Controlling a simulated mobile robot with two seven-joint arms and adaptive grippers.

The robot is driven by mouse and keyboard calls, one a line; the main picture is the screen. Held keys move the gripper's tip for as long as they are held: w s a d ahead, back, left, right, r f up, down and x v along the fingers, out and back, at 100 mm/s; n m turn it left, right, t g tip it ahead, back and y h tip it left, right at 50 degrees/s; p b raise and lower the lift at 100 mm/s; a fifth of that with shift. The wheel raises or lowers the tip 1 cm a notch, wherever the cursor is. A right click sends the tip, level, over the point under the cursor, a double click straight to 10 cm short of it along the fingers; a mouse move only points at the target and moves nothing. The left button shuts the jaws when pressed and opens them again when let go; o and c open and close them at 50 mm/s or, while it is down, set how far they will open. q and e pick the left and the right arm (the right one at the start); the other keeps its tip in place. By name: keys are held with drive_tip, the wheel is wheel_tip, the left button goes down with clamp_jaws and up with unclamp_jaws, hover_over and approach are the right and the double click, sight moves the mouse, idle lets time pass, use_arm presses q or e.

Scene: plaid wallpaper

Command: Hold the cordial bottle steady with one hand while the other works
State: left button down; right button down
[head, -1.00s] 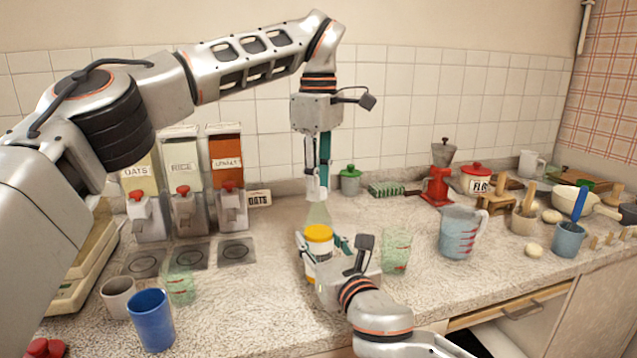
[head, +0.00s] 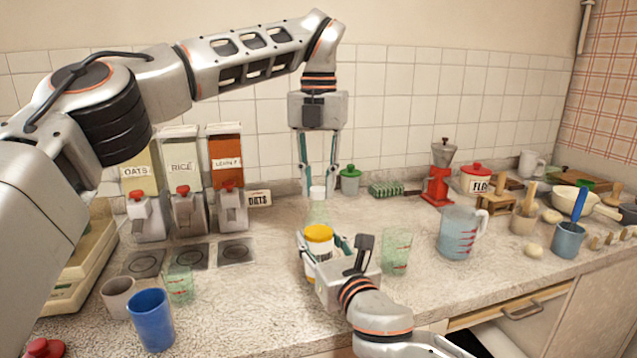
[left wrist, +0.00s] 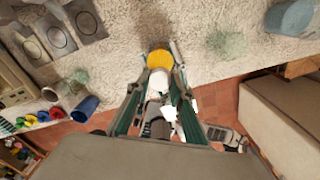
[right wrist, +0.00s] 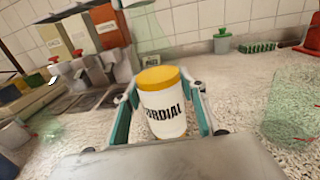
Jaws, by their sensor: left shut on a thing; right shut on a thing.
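The cordial bottle is pale green see-through glass with a white label reading CORDIAL, yellow above the label (head: 319,232) and a white cap (head: 317,192). It stands upright on the counter. My right gripper (head: 324,250) is shut around its labelled body, as the right wrist view (right wrist: 165,112) also shows. My left gripper (head: 318,194) points straight down from above and is shut at the cap, one finger on each side. In the left wrist view, the yellow part (left wrist: 158,59) shows between my fingers.
A green glass beaker (head: 396,252) stands close right of the bottle, then a measuring jug (head: 461,238). A blue cup (head: 150,318) and a grey cup (head: 118,298) are at the front left. Dispensers (head: 182,165) stand at the back left. The counter left of the bottle is partly clear.

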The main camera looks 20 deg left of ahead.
use_arm(q)
drive_tip(key=n, duration=0.7)
use_arm(e)
drive_tip(key=shift+f, duration=0.1)
use_arm(q)
drive_tip(key=n, duration=0.7)
drive_tip(key=shift+d, duration=0.1)
drive_tip(key=n, duration=1.4)
drive_tip(key=shift+n, duration=0.4)
drive_tip(key=shift+r, duration=0.3)
drive_tip(key=shift+r, duration=0.85)
drive_tip(key=shift+r, duration=0.1)
